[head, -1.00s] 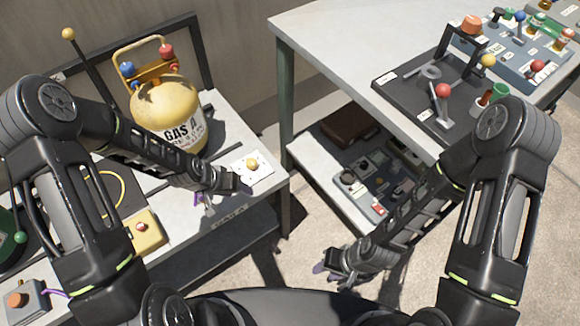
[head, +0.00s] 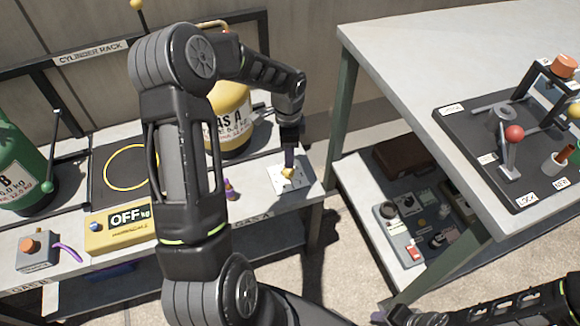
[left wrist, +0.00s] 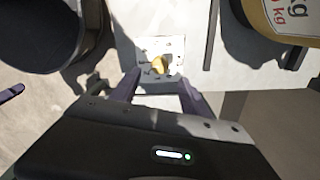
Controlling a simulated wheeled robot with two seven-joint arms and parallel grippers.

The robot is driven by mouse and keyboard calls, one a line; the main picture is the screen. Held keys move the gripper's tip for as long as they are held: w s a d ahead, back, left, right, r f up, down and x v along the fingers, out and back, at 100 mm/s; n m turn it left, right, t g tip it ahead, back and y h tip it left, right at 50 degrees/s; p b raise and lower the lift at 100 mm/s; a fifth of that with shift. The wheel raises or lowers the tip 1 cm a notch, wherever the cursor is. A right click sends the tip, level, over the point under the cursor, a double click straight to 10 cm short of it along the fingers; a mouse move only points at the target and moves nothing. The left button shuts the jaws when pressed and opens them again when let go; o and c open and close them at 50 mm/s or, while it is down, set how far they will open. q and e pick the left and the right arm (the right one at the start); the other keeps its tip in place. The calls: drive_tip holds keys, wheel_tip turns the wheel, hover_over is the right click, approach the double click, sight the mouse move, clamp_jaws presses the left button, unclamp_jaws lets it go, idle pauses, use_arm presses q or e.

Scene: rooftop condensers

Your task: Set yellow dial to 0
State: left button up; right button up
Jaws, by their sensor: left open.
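The yellow dial (head: 287,173) sits on a small white plate (head: 303,186) at the right end of the cylinder shelf. In the left wrist view the dial (left wrist: 158,64) shows as a yellow knob on the plate (left wrist: 174,48), with small marks around it too blurred to read. My left gripper (head: 289,160) points down over the dial. In the left wrist view its fingers (left wrist: 158,84) are open, one on each side and slightly short of the dial, with nothing between them. My right gripper (head: 385,317) is barely visible at the bottom edge.
The yellow Gas A cylinder (head: 229,118) stands left of the plate, partly behind my left arm. A yellow scale display (head: 118,227) reads OFF. A green cylinder (head: 18,165) stands far left. A table with levers (head: 400,50) is at right.

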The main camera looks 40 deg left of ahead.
sight(288, 172)
use_arm(q)
wheel_tip(288, 172, down, 8)
drive_tip(key=shift+r+b, duration=0.1)
drive_tip(key=shift+b, duration=0.35)
drive_tip(key=shift+c, duration=0.4)
clamp_jaws()
